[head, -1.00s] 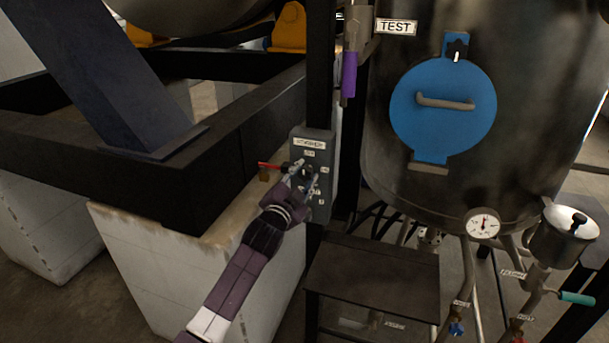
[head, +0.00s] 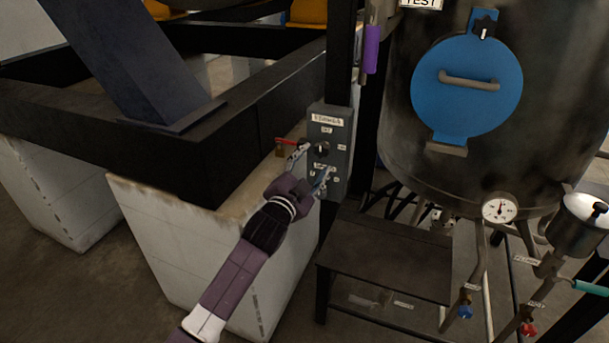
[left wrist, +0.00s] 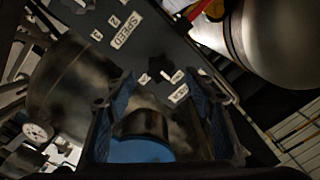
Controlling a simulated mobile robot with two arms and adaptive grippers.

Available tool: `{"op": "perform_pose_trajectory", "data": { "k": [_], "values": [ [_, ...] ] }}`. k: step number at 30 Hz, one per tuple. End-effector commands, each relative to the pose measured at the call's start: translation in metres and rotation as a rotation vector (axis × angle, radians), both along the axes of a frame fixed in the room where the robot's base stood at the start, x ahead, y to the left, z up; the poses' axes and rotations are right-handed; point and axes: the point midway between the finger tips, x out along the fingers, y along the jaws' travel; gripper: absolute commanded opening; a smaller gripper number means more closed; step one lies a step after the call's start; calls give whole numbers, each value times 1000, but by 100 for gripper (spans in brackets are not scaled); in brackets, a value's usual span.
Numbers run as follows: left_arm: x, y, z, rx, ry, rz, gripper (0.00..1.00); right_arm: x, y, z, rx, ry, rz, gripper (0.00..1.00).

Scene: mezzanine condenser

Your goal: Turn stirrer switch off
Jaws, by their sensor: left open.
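The stirrer switch box (head: 341,165) is a grey upright panel on a dark post in the head view, with a label at its top. Its dark round knob (head: 321,149) sits on the front, with small labels around it. My left gripper (head: 311,168) is open just in front of the box, its fingertips below and left of the knob. In the left wrist view the panel is tilted, with a SPEED label, and a dark knob with a white pointer (left wrist: 162,71) shows beyond the open fingers (left wrist: 158,100), apart from them. My right gripper is not in view.
A red-handled valve (head: 286,142) is close left of the box. A dark beam frame (head: 235,140) on a white plinth (head: 190,235) stands at left. The tank with a blue hatch (head: 466,88) is at right, above a dark step (head: 385,255).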

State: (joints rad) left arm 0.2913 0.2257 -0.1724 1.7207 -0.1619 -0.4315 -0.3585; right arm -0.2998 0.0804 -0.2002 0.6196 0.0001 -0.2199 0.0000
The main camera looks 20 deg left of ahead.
Motion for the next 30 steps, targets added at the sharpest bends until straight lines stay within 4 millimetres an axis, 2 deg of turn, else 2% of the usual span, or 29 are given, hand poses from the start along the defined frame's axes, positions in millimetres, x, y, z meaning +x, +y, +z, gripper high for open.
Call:
{"op": "perform_pose_trajectory", "data": {
  "k": [6,12,30],
  "values": [
    [-37,2,-1,-1,1,0,50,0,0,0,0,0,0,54],
    [-57,2,-1,0,2,1,50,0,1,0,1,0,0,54],
    [-62,2,-2,-1,4,1,50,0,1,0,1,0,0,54]
  ]
}}
